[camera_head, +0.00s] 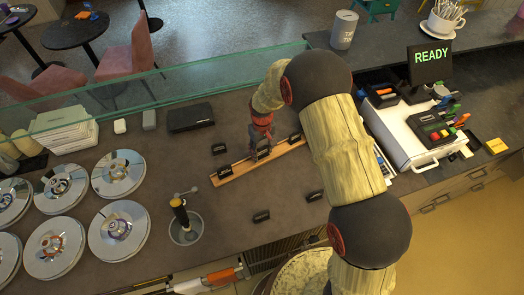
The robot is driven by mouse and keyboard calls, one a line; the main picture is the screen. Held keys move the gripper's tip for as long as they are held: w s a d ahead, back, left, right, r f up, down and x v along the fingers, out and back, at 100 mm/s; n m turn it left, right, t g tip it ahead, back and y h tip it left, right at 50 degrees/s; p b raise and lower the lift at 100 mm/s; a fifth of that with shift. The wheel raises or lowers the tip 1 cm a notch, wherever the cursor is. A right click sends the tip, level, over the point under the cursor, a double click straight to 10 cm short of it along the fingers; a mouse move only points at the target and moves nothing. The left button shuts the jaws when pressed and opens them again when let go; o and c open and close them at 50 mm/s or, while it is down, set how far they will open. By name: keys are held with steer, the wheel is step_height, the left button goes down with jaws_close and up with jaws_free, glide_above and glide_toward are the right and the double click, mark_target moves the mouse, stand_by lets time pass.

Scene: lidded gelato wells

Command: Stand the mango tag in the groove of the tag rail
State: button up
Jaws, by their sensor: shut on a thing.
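The tag rail (233,172) is a long wooden strip lying at a slant on the dark counter. My gripper (263,149) points down over the middle of the rail and is shut on a small dark tag (264,154). The held tag is mostly hidden by the fingers. I cannot tell whether its lower edge is in the groove or just above it. Another black tag (197,173) stands at the rail's left end, and one more (295,138) is at its right end. The lettering is too small to read, so I cannot tell which is the mango tag.
Loose black tags lie on the counter behind the rail (219,148) and in front of it (261,216), (314,196). Round well lids (118,174) fill the left. A metal cup with a scoop (185,229) stands front left. A glass screen (180,82) runs along the back.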

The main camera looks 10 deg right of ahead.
mark_target(262, 147)
steer(key=shift+f+b, duration=0.4)
steer(key=shift+f, duration=0.2)
steer(key=o, duration=0.6)
steer(key=shift+o, duration=0.3)
steer(key=o, duration=0.5)
steer(key=shift+r+p, duration=1.95)
steer(key=shift+r, duration=2.1)
